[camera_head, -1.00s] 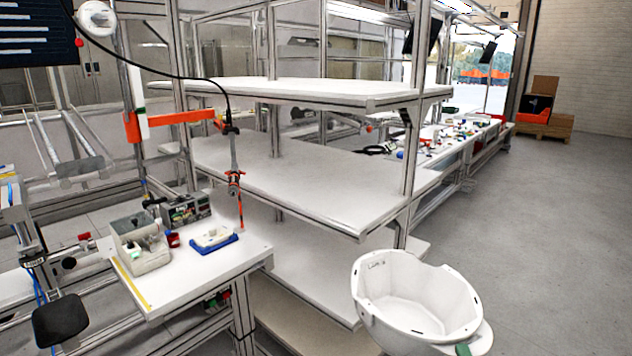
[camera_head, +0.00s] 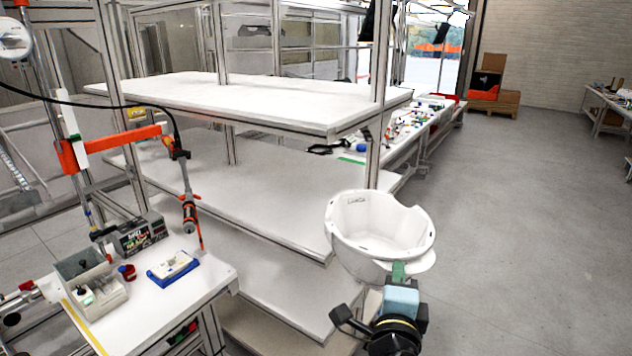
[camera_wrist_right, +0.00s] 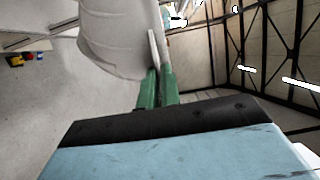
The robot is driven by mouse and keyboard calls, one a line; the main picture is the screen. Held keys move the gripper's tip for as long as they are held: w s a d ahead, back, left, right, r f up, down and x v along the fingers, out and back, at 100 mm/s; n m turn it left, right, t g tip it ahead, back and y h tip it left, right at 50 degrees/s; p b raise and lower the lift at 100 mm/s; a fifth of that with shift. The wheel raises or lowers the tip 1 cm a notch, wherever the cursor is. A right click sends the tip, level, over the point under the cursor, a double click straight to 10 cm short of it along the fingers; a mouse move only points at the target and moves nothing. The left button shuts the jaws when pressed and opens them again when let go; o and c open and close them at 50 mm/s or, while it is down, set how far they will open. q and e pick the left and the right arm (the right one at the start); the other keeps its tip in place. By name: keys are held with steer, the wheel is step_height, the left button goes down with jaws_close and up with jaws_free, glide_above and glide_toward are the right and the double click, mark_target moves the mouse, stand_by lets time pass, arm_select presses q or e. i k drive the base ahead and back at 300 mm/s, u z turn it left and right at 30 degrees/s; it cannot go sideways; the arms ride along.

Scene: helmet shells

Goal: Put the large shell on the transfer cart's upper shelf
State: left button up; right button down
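The large shell (camera_head: 380,228) is a white, bowl-like helmet shell with its open side up. It is held in the air in front of the cart in the head view. My right gripper (camera_head: 398,270) is shut on the shell's near rim. In the right wrist view its green fingers (camera_wrist_right: 157,85) pinch the rim of the shell (camera_wrist_right: 115,42). The transfer cart has a white upper shelf (camera_head: 260,103), bare on top and higher than the shell in the picture. My left gripper is not in view.
The cart's middle shelf (camera_head: 250,195) and lower shelf (camera_head: 270,285) look bare. A metal post (camera_head: 381,100) stands at the cart's right corner. A workbench (camera_head: 150,315) with a bin and a blue tray (camera_head: 173,269) is at left. Floor at right is free.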

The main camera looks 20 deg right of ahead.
mark_target(319, 192)
steer(key=i, duration=2)
